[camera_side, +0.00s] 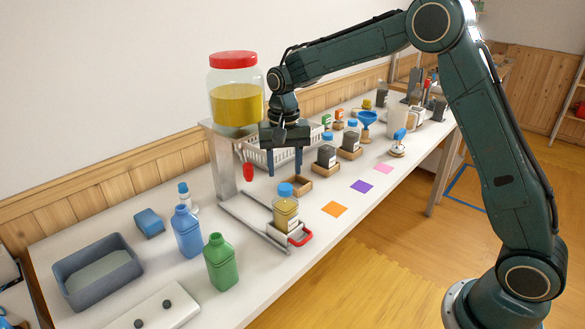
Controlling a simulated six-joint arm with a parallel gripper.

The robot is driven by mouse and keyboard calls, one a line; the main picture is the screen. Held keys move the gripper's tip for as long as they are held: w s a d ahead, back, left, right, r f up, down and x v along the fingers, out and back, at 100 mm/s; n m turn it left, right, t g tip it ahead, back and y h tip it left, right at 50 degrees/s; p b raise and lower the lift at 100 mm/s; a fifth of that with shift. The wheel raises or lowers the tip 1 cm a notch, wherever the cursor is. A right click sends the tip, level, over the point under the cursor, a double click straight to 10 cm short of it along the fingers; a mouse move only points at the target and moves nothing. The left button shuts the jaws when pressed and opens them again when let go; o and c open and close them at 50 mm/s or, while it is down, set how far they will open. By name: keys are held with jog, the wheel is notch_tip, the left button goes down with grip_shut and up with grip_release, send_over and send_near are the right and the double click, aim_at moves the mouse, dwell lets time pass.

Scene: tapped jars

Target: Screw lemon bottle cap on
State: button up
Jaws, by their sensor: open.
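A small clear bottle of yellow liquid (286,217), which looks like the lemon bottle, stands upright in a small holder with a red handle (301,237). A blue cap (286,190) sits at its mouth; I cannot tell how tight it is. My gripper (285,174) points down with its two fingers apart. In the picture it is just above the cap, with a small gap, and nothing shows between the fingers.
A large jar of yellow liquid (236,105) with a red lid stands on a raised stand, its red tap (249,172) left of my gripper. Dark bottles (326,157) stand behind right. Blue (187,235) and green (220,265) bottles stand front left. Coloured squares (361,187) lie right.

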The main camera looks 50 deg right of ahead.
jog(key=shift+r, duration=0.55)
jog(key=o, duration=0.5)
jog(key=shift+o, duration=0.2)
notch_tip(320, 180, up, 14)
dwell(0.3)
jog(key=shift+s, duration=0.15)
